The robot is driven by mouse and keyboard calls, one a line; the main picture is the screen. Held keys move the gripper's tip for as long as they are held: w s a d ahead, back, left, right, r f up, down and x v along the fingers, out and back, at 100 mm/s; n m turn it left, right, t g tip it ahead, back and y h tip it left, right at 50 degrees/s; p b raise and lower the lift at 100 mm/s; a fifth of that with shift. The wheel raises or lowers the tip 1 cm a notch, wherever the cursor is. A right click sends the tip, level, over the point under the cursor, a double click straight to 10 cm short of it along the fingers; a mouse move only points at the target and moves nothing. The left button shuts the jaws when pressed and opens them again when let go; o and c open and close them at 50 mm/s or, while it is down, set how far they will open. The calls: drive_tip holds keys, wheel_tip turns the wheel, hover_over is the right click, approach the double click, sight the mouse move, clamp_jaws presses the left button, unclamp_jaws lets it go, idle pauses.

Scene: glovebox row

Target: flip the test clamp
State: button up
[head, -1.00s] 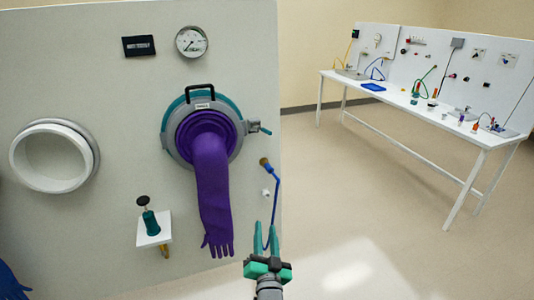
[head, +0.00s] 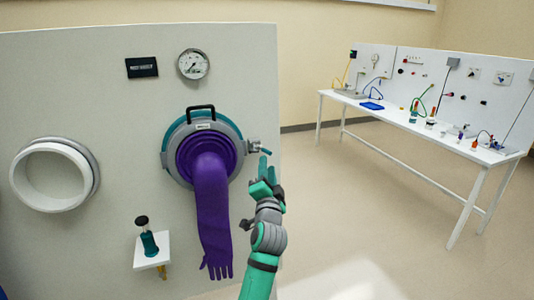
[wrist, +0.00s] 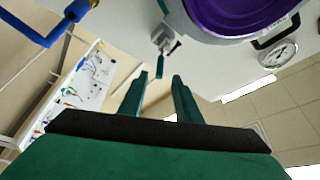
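The test clamp (head: 256,147) is a small grey latch with a teal lever at the right side of the ringed glove port (head: 233,133). In the wrist view the clamp (wrist: 162,38) is at the top centre, its teal lever (wrist: 159,68) pointing toward my gripper. My gripper (head: 267,166) is just below the clamp in the head view. In the wrist view my gripper (wrist: 160,76) has its two green fingers apart with nothing held. The lever's tip lines up with the gap between the fingertips; I cannot tell whether it is inside the gap.
A purple glove (head: 214,210) hangs from the port. A blue bent tube (wrist: 32,32) is near, at the wrist view's upper left. A teal-bodied plunger (head: 149,242) stands on a small shelf lower left. A white workbench (head: 400,120) stands far right; the floor between is clear.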

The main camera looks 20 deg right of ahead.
sight(267, 152)
drive_tip(key=x, duration=0.8)
drive_tip(key=shift+w+d, duration=0.1)
drive_tip(key=shift+w, duration=0.1)
clamp_jaws()
